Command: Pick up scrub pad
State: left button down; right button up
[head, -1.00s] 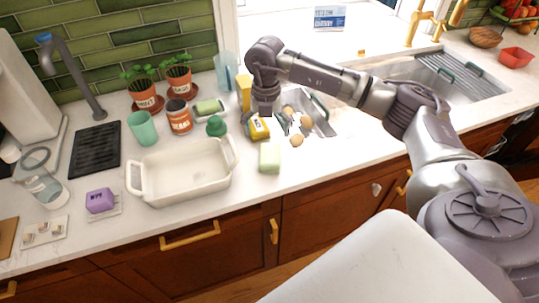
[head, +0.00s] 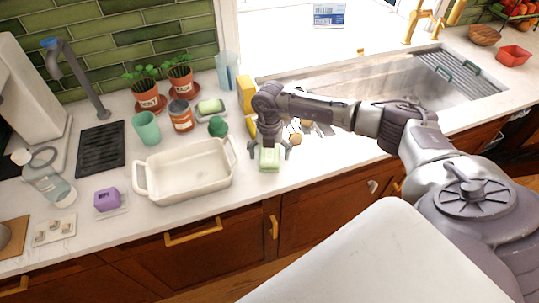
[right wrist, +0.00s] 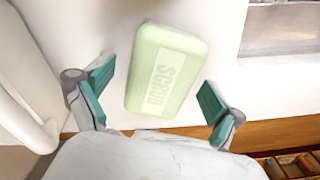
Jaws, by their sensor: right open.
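The scrub pad (head: 269,159) is a pale green block lying on the white counter near its front edge, right of the white baking dish. In the right wrist view the scrub pad (right wrist: 166,72) shows the word SCRUB on its top. My right gripper (head: 269,151) is over the pad, open, with a finger on either side. In the right wrist view its teal-padded fingers (right wrist: 156,98) stand apart from the pad, with a gap on both sides. My left gripper is out of view.
The white baking dish (head: 186,174) stands close on the left. A dark green scrubber (head: 218,127) and a yellow bottle (head: 246,94) stand behind. Some brown egg-like items (head: 296,138) lie right of the gripper. The sink (head: 345,85) is at the back right.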

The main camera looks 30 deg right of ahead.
aim_at(270, 152)
jog(key=c, duration=1.3)
jog(key=shift+r+b, duration=0.35)
jog(key=shift+r, duration=0.15)
notch_tip(270, 152, up, 3)
jog(key=shift+f+b, duration=0.2)
jog(key=shift+b, duration=0.55)
jog(key=s+r+b, duration=0.1)
jog(key=s+r, duration=0.2)
jog(key=s, duration=0.3)
jog(key=s+d+r+b, duration=0.1)
jog(key=s+r+b, duration=0.1)
jog(key=s+r, duration=0.2)
jog(key=shift+s+d+r+b, duration=0.15)
jog(key=shift+s+r+b, duration=0.15)
jog(key=shift+s, duration=0.55)
jog(key=o, duration=0.5)
jog(key=shift+c, duration=0.2)
jog(key=shift+f, duration=0.1)
jog(key=shift+c, duration=1.3)
